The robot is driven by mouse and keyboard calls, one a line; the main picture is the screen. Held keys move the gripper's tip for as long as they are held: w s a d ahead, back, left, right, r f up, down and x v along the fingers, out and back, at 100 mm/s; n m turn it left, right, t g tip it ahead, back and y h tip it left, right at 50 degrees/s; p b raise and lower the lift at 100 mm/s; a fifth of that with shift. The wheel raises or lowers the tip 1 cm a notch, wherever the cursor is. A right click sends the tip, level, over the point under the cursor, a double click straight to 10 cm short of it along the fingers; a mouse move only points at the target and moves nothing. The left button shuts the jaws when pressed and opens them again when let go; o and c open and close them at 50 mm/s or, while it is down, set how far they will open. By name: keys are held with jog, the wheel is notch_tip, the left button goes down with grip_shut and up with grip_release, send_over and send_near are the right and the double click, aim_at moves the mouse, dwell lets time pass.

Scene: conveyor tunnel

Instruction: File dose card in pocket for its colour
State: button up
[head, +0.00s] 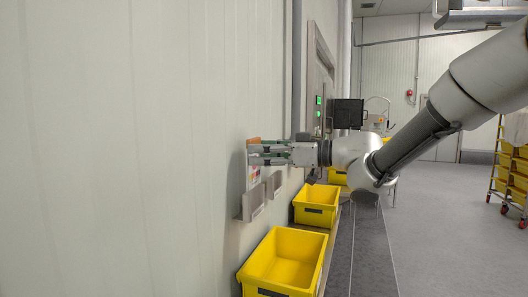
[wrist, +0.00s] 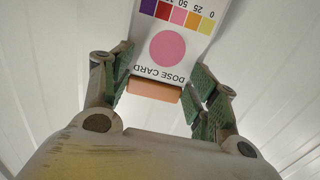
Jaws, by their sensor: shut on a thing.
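The white dose card (wrist: 172,50) has a pink circle, a row of coloured squares with numbers and an orange-brown tab (wrist: 154,89). In the wrist view my gripper (wrist: 160,85) is shut on the dose card at its tab end, with a green-padded finger on each side. In the head view my gripper (head: 252,154) reaches left to the pale wall, and the card hangs partly hidden around the fingertips. Two grey wall pockets (head: 253,203) (head: 274,185) sit just below the gripper. Their colour marks are too small to tell, and the card appears above them.
Yellow crates (head: 284,262) (head: 316,206) stand below along the wall beside a dark conveyor strip (head: 365,250). A dark box (head: 348,113) and a panel with green lights (head: 319,105) are farther back. The grey floor at right is open, with a rack of yellow crates (head: 513,160).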

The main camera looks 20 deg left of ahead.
aim_at(255, 180)
jog(key=shift+f, duration=3.75)
jog(key=o, duration=1.5)
jog(key=d, duration=0.8)
jog(key=s+d, duration=0.1)
jog(key=d, duration=0.3)
jog(key=shift+r, duration=0.3)
